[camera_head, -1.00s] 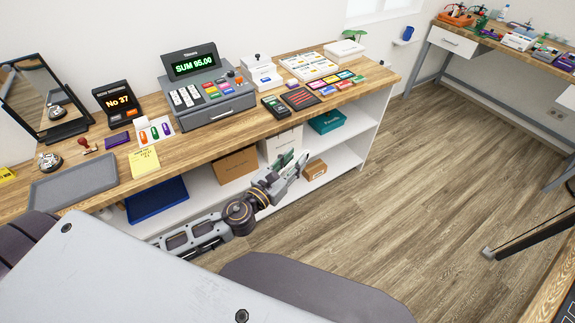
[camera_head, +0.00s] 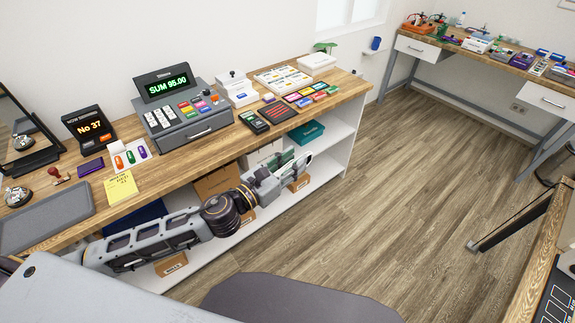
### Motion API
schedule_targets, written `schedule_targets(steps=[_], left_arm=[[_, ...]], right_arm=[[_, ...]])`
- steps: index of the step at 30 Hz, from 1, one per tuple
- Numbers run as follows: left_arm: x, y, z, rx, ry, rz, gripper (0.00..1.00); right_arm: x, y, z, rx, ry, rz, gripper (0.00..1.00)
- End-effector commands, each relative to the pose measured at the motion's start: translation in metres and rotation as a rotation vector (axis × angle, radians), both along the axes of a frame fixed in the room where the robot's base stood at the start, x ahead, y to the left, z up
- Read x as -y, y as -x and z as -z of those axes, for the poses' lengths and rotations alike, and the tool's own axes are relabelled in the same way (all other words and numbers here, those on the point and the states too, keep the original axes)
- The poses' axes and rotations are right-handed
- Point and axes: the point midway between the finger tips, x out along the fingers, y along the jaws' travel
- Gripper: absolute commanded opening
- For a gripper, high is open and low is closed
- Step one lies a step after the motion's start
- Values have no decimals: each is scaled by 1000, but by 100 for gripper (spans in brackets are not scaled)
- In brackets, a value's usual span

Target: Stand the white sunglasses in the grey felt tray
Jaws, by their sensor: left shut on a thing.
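The grey felt tray (camera_head: 48,219) lies flat and empty on the wooden counter at the left. My left gripper (camera_head: 282,168) is in front of the shelves under the counter, well to the right of the tray and lower than the counter top. It is shut on a small pale thing with a dark green part (camera_head: 286,156), which seems to be the white sunglasses. The fingers partly hide it, and its outline is hard to make out. No other sunglasses show on the counter. My right gripper is not in view.
On the counter (camera_head: 87,190), a bell (camera_head: 17,196), stamp, yellow note (camera_head: 121,187) and number display (camera_head: 89,127) stand near the tray. A cash register (camera_head: 183,110) is farther right. Boxes fill the shelves below. Open floor (camera_head: 400,190) lies to the right.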

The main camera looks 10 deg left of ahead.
Motion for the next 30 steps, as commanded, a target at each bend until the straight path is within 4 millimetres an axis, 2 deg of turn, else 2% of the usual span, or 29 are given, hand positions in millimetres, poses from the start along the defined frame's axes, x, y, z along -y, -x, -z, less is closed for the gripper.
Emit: schedule_targets(steps=[18, 30], left_arm=[[23, 1, -34, 3, -1, 105, 14], [33, 2, -48, 1, 0, 153, 14]], right_arm=[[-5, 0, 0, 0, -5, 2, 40], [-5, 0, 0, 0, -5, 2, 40]])
